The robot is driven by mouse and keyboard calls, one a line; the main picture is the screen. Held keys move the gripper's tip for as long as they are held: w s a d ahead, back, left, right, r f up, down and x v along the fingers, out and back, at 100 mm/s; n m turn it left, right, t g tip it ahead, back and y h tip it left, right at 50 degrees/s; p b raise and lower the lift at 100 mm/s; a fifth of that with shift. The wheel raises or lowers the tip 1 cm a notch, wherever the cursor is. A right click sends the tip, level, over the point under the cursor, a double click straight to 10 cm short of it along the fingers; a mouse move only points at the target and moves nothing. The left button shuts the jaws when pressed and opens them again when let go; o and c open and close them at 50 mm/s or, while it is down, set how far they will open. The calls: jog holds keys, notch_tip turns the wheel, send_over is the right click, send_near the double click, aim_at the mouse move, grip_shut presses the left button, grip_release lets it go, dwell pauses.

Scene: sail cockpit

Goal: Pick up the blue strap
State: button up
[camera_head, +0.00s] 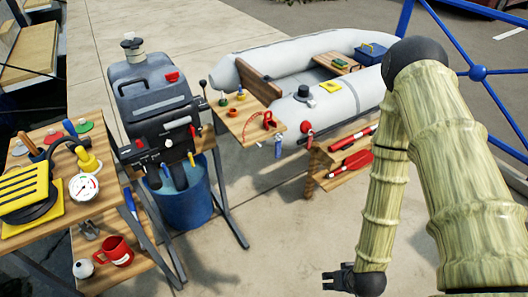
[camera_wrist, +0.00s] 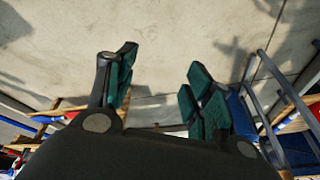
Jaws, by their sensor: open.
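A small blue item (camera_head: 278,147) hangs at the front edge of a small wooden table in the head view. It may be the blue strap, but it is too small to be sure. My gripper (camera_head: 340,281) is low at the bottom of the head view, to the right of and nearer than that item, and well apart from it. In the wrist view my gripper (camera_wrist: 160,84) is open, with green-padded fingers spread wide and only bare concrete between them. No strap can be made out in the wrist view.
The small wooden table (camera_head: 240,124) holds small tools beside a grey inflatable boat (camera_head: 345,105). A wooden shelf (camera_head: 318,181) with red items stands below the boat. An outboard motor (camera_head: 150,95) stands over a blue barrel (camera_head: 180,203). Crowded benches (camera_head: 90,210) fill the left. Concrete floor in the middle is free.

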jog(key=w+a+n+t+y+b, duration=0.1)
jog(key=w+a+t+b, duration=0.15)
jog(key=w, duration=0.65)
jog(key=n+t+y+b, duration=0.5)
jog(key=t+y+b, duration=0.2)
jog(key=t+y, duration=0.1)
send_near(279, 145)
jog(key=shift+t, duration=0.25)
jog(key=shift+f+x, duration=0.2)
jog(key=shift+x, duration=5)
jog(key=shift+c, duration=0.3)
jog(key=c, duration=1)
